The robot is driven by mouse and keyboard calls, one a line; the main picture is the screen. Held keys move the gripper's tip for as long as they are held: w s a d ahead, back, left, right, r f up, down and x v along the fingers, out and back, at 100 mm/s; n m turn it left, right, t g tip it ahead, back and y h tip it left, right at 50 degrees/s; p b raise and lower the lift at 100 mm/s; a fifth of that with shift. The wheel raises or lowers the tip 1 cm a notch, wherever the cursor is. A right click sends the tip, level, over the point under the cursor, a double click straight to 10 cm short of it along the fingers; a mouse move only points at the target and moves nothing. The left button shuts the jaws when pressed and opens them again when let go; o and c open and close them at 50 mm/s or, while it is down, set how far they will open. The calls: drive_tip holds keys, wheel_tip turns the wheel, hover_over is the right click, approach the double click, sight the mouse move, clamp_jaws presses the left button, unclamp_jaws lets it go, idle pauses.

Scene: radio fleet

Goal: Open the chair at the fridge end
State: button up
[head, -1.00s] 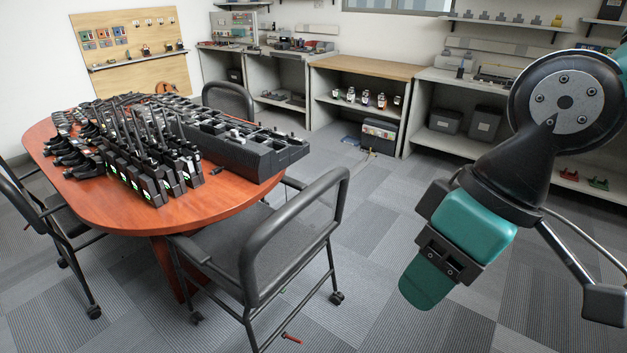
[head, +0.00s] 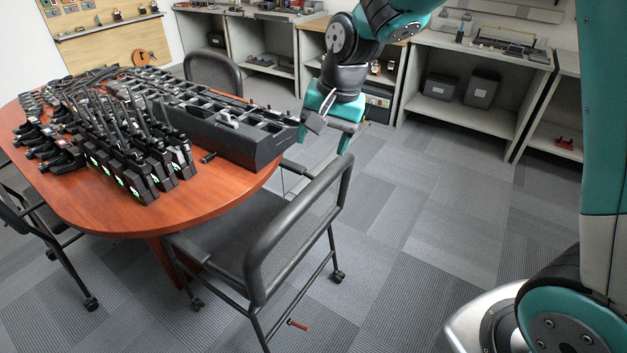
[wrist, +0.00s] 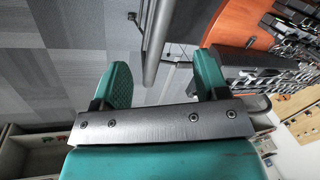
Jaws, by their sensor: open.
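A black chair (head: 262,262) with a tubular frame and castors stands at the near end of the wooden table (head: 225,205), its seat partly at the table edge. My gripper (head: 324,138) is open and empty beyond the top of the chair's back, near the table's right end. In the wrist view my gripper (wrist: 163,78) shows two teal fingers apart, with a grey tube (wrist: 157,42), apparently of the chair, lying beyond the gap between them. I cannot tell whether the tube touches the fingers. No fridge shows in these views.
Radios (head: 120,165) and a long black charger tray (head: 230,135) cover much of the table. Another chair (head: 212,72) stands at the far side, and one at left (head: 28,212). Shelves (head: 475,85) line the back wall. Carpet at right (head: 430,190) is clear.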

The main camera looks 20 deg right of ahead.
sight(315, 186)
drive_tip(key=w+d+f+m+h, duration=0.1)
drive_tip(key=w+d+f+m, duration=0.35)
drive_tip(key=w, duration=0.25)
drive_tip(key=shift+m, duration=0.25)
drive_tip(key=w+a+f+p, duration=0.1)
drive_tip(key=f, duration=0.4)
drive_tip(key=w+f+p, duration=0.1)
drive_tip(key=f, duration=0.5)
drive_tip(key=w+a+f+p, duration=0.1)
drive_tip(key=f, duration=0.5)
drive_tip(key=shift+a+f, duration=0.1)
drive_tip(key=shift+a, duration=0.2)
